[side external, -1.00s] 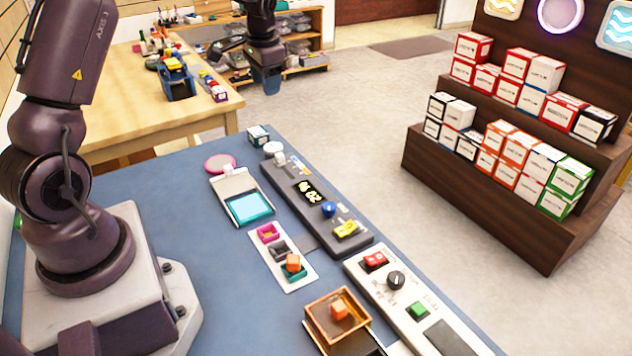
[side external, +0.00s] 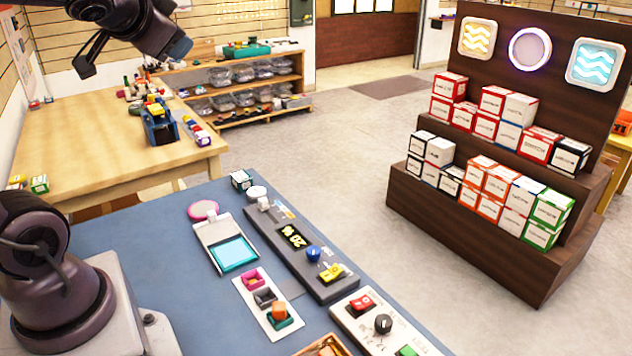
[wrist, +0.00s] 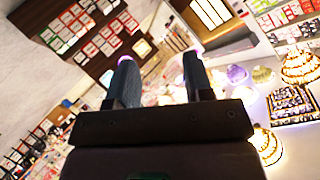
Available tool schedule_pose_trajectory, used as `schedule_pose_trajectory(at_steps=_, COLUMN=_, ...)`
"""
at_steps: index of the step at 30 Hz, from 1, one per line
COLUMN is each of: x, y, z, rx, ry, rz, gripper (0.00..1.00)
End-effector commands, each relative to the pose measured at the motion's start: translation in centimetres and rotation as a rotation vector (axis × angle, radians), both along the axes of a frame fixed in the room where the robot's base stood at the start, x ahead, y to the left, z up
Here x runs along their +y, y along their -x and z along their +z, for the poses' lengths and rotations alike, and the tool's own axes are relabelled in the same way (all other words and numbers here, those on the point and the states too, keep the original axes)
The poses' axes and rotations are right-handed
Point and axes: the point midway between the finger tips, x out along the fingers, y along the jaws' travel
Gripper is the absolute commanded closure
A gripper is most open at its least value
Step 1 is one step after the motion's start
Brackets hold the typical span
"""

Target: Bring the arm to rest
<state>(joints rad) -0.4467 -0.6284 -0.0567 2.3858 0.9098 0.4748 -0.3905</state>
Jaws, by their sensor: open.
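My gripper (side external: 179,48) is at the upper left of the side external view, raised high over the wooden table side and well clear of the blue work surface (side external: 150,235). In the wrist view, its two dark fingers (wrist: 160,62) stand apart with nothing between them. The wrist view is tilted and looks out over the room and its hanging lamps. The base and lower arm links at the left are mine.
On the blue surface are a dark console (side external: 300,255), a device with a cyan pad (side external: 233,254), a small compartment tray (side external: 265,297) and a white switch panel (side external: 373,322). A wooden table (side external: 85,140) stands behind. A stepped box display (side external: 420,185) is at right.

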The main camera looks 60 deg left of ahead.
Motion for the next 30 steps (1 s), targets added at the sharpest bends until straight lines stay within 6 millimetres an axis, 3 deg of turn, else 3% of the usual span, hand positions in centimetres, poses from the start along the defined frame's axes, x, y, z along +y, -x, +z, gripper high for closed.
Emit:
schedule_pose_trajectory(at_steps=5, x=-3.5, y=0.5, z=-2.8, rx=0.053, ry=0.174, rz=-0.037, gripper=0.53)
schedule_pose_trajectory(at_steps=12, x=-11.4, y=2.5, z=-7.7, rx=0.227, ry=0.51, rz=-0.183, gripper=0.53)
schedule_pose_trajectory(at_steps=16, x=-14.8, y=3.8, z=-9.0, rx=0.312, ry=0.642, rz=-0.265, gripper=0.53)
schedule_pose_trajectory(at_steps=21, x=-16.4, y=4.6, z=-9.6, rx=0.355, ry=0.705, rz=-0.308, gripper=0.53)
schedule_pose_trajectory(at_steps=30, x=-16.4, y=4.5, z=-9.6, rx=0.354, ry=0.706, rz=-0.306, gripper=0.53)
